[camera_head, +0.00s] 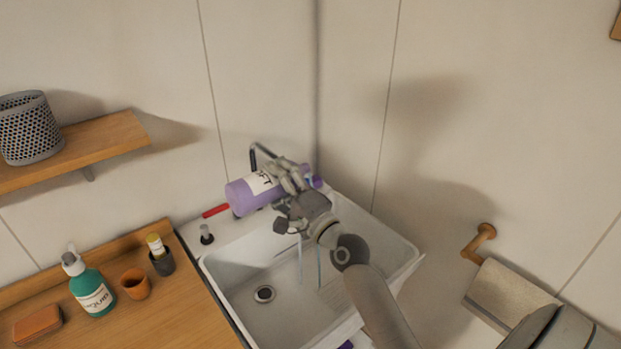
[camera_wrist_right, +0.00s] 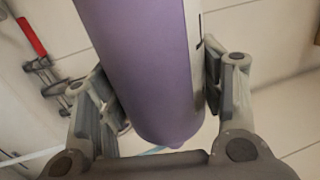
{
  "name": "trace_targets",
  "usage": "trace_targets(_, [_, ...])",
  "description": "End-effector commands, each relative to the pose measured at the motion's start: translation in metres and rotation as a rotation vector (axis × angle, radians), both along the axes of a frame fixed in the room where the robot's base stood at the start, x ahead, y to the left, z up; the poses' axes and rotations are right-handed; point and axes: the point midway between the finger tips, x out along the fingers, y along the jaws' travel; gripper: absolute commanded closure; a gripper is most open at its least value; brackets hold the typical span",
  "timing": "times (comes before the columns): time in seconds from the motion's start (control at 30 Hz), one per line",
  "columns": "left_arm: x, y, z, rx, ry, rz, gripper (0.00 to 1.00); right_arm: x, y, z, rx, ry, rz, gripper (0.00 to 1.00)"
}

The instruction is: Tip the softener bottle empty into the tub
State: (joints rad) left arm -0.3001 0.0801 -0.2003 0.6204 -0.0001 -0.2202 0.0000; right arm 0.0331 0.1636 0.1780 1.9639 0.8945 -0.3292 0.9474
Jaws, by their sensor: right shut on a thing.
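The purple softener bottle (camera_head: 243,194) has a white label partly reading "FT" and lies almost level above the back of the white tub (camera_head: 240,300). My right gripper (camera_head: 289,181) is shut around the bottle's middle. The gripper's fingers hide part of the bottle. In the right wrist view the purple bottle body (camera_wrist_right: 135,60) runs between the two fingers of my right gripper (camera_wrist_right: 160,100). Thin pale blue streaks hang over the tub below my right gripper. Where they start is hidden. My left gripper is not in view.
A dark faucet (camera_head: 254,152) stands behind the bottle, and a red handle (camera_head: 215,211) lies to its left. A towel (camera_head: 507,295) hangs at right.

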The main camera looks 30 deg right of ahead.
Motion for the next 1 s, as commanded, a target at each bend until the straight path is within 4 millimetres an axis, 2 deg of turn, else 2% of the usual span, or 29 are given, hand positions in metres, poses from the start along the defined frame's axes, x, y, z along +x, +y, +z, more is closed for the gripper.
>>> trace_targets(0.3, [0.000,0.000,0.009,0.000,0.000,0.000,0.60,0.000,-0.001,0.006,0.042,0.003,-0.001,0.62])
trace_targets(1.0, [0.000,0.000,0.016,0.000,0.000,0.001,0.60,0.000,-0.001,0.008,0.084,0.008,-0.001,0.62])
